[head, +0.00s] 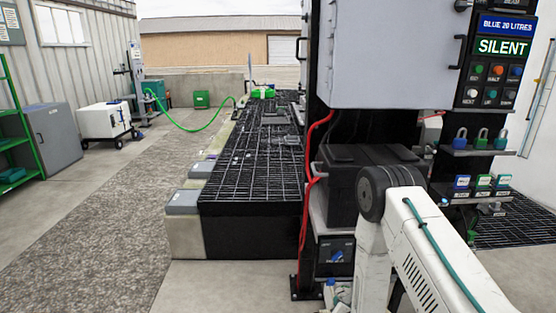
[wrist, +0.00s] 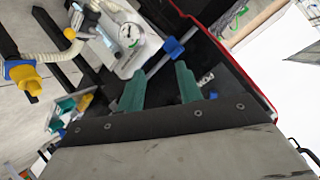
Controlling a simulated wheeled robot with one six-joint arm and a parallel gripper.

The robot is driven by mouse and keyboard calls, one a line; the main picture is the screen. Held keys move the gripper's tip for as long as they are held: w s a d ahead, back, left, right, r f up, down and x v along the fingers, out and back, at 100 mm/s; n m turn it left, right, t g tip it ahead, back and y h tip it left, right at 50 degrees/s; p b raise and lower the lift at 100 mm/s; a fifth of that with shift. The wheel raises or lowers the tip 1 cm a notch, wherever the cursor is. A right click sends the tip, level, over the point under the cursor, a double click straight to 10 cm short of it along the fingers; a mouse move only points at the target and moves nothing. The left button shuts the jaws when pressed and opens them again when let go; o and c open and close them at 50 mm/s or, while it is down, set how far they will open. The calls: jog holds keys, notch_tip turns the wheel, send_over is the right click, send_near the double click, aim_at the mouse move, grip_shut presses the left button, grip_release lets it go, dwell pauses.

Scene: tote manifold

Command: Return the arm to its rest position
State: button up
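In the wrist view my gripper (wrist: 160,70) shows two teal fingers standing apart with a clear gap between them. Nothing is held between them. Beyond the fingertips a blue fitting (wrist: 173,48) sits on a grey rod, apart from the fingers as far as I can tell. In the head view my white arm (head: 430,260) is bent at the lower right, in front of the black cabinet. The fingers cannot be made out there.
In the wrist view, a round gauge (wrist: 130,34) and a yellow-and-blue fitting (wrist: 25,78) on a pale hose lie left. In the head view, a grey cabinet (head: 385,60), red cable (head: 311,170) and padlock shelf (head: 478,152) stand near the arm. The gravel lane (head: 120,200) is clear.

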jog(key=s+d+r+n+g, duration=0.1)
jog(key=s+r+n+g, duration=0.1)
jog(key=s+r, duration=1)
jog(key=s+d+r+n+g, duration=0.1)
jog(key=s+r+g, duration=0.4)
jog(key=s+r, duration=0.7)
jog(key=s+d+r+n+g, duration=0.1)
jog(key=s+r+n+g, duration=0.3)
jog(key=s+r, duration=0.9)
jog(key=shift+r, duration=6.35)
jog(key=shift+s, duration=0.1)
